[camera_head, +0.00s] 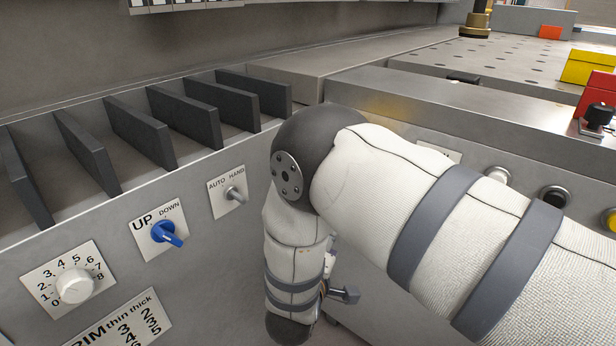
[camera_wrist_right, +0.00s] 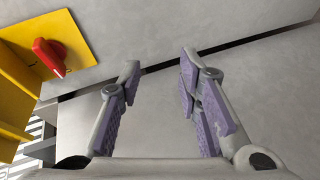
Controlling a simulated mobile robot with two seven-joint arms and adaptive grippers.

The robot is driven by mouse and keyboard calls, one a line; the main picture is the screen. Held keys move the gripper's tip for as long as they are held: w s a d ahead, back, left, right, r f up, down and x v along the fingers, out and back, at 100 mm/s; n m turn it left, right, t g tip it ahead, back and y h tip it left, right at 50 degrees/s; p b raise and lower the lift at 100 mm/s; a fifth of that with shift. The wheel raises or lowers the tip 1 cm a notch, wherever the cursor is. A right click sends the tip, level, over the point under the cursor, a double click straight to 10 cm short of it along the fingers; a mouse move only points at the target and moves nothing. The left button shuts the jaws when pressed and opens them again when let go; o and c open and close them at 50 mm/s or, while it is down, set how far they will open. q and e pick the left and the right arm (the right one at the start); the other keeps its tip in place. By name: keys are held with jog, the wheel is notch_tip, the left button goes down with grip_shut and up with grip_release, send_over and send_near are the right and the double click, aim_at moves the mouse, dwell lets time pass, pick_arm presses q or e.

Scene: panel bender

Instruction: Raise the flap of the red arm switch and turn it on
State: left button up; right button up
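My right gripper (camera_wrist_right: 160,85) shows in the right wrist view with its two purple-padded fingers spread apart and nothing between them. Behind them is a plain grey metal surface with a dark seam. In the head view my right arm covers the middle of the picture and bends down in front of the panel, mostly hiding its gripper. No switch with a red flap can be made out in either view; my arm hides part of the panel. A red rotary handle (camera_wrist_right: 48,57) on a yellow plate (camera_wrist_right: 75,42) lies left of the fingers in the wrist view. My left gripper is out of view.
The panel left of my arm carries a white dial (camera_head: 75,286), a blue UP/DOWN knob (camera_head: 166,234) and an AUTO/HAND toggle (camera_head: 236,194). Dark upright dividers (camera_head: 183,116) stand behind. A black button (camera_head: 555,196) and a red block (camera_head: 597,95) are at right.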

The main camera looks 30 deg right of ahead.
jog(key=w+a+r+m+g+h+b, duration=0.25)
jog(key=r+h, duration=0.35)
jog(key=r, duration=0.7)
jog(key=x, duration=1.2)
jog(key=shift+d+g+p, duration=0.35)
jog(key=shift+d+g, duration=0.05)
jog(key=shift+g, duration=0.05)
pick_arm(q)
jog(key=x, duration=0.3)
pick_arm(e)
jog(key=shift+w, duration=0.15)
grip_shut()
